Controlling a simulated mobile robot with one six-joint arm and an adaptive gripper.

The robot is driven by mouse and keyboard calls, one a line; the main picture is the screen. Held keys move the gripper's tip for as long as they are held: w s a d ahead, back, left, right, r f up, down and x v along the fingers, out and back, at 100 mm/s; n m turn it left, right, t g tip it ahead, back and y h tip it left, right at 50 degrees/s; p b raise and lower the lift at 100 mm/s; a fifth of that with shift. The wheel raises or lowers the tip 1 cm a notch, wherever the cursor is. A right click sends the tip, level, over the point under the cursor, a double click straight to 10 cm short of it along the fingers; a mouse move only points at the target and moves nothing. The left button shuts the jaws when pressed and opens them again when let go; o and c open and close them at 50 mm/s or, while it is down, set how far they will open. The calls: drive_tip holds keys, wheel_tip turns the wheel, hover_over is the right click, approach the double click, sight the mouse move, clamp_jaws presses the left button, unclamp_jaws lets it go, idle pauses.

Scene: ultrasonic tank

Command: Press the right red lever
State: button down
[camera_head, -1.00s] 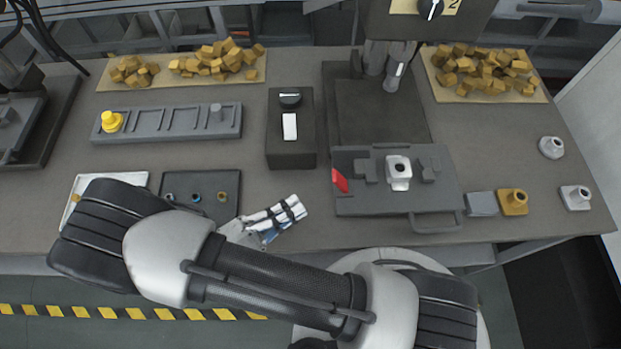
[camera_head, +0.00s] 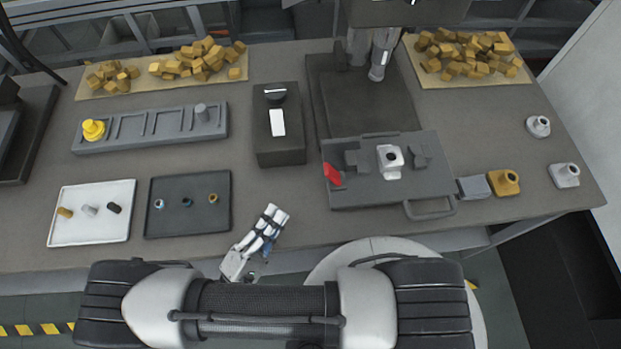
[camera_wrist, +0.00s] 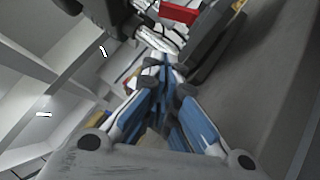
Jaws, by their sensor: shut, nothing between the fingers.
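A red lever (camera_head: 332,174) sticks up at the left edge of a dark grey fixture plate (camera_head: 360,196) in the head view. It is the only red lever I make out there. A red part also shows at the top of the wrist view (camera_wrist: 180,13), partly cut off by the frame. My gripper (camera_head: 276,214) is shut and empty near the table's front edge. It is left of the lever and nearer the front, apart from it, with its fingers pointing toward the back right. The closed blue and white fingers fill the middle of the wrist view (camera_wrist: 163,72).
A white block (camera_head: 390,172) sits on the fixture plate, with a handle (camera_head: 430,210) at its front. A black switch box (camera_head: 280,150) stands behind my gripper. A dark tray (camera_head: 188,226) and a white tray (camera_head: 92,236) lie to the left. Bare table separates gripper and plate.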

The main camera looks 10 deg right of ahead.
sight(332, 175)
drive_tip(key=w+d+r+b, duration=0.1)
drive_tip(key=w+d+r, duration=0.3)
drive_tip(key=d, duration=0.5)
drive_tip(key=shift+w+r, duration=0.35)
drive_tip(key=shift+w, duration=0.5)
drive_tip(key=shift+r, duration=0.1)
drive_tip(key=shift+r+m+g+p, duration=0.15)
drive_tip(key=shift+m+g+p, duration=0.15)
drive_tip(key=shift+m+g, duration=0.4)
